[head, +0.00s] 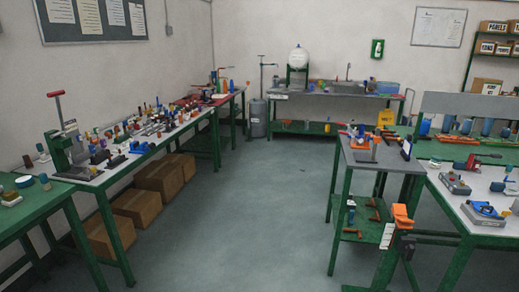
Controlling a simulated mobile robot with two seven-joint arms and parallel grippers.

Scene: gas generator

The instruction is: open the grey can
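A grey cylindrical can (258,119) stands upright on the floor at the back, between the left row of tables and the sink bench. It is small in the picture, with a pale label on its side. I cannot tell whether its top is open or closed. A thin dark upright stand (262,75) rises just behind or beside it. Neither of my grippers is in view.
A long cluttered table (205,128) runs along the left wall, with cardboard boxes (134,204) beneath. The sink bench (330,97) is at the back. Green-legged tables stand right, one with an orange clamp-like part (402,216). The middle floor (270,200) is clear.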

